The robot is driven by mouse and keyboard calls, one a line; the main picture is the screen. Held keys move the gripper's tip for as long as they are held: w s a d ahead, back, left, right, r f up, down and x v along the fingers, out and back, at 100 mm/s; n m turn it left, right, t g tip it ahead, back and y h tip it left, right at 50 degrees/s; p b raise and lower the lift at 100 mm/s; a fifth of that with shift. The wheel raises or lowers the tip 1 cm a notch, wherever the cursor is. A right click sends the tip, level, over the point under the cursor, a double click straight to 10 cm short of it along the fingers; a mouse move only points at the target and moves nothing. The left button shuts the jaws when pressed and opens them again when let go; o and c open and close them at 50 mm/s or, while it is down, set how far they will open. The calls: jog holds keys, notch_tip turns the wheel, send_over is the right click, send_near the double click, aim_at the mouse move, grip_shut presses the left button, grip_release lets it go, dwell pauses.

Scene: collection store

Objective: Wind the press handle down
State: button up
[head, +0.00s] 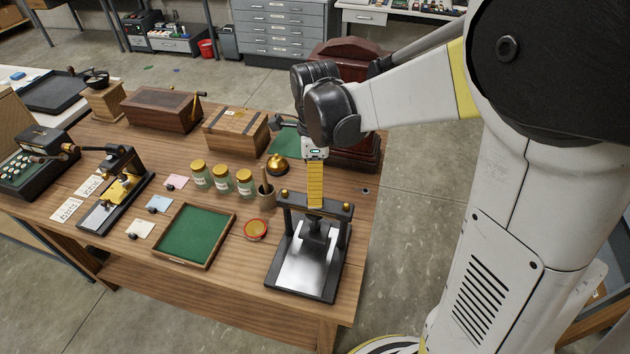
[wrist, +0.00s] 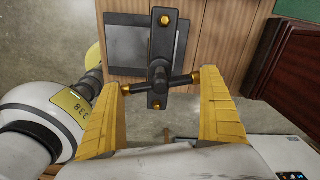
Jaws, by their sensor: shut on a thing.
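The press (head: 278,268) stands at the right front corner of the wooden table, with a black frame, a shiny metal plate and a crossbeam with a brass bolt at each end. In the wrist view the crossbeam (wrist: 162,42) is seen from above. The press handle (wrist: 180,80) is a dark bar across the hub with a brass knob at each end. My gripper (wrist: 160,86) is shut on the handle, one yellow finger against each knob. In the head view my gripper (head: 315,205) points down over the crossbeam and hides the handle. The press screw below is partly visible.
Left of the press are a small red-rimmed dish (head: 256,230), a wooden cup (head: 266,194) and a green-lined tray (head: 191,236). A brass bell (head: 277,165) and a dark wooden case (head: 366,150) stand behind. Floor is clear right of the table.

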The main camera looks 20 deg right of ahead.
jog(key=m, duration=0.5)
jog(key=shift+m, duration=0.3)
jog(key=m, duration=0.5)
jog(key=shift+m, duration=0.3)
jog(key=o, duration=0.8)
jog(key=shift+o, duration=0.2)
notch_tip(320, 180, up, 12)
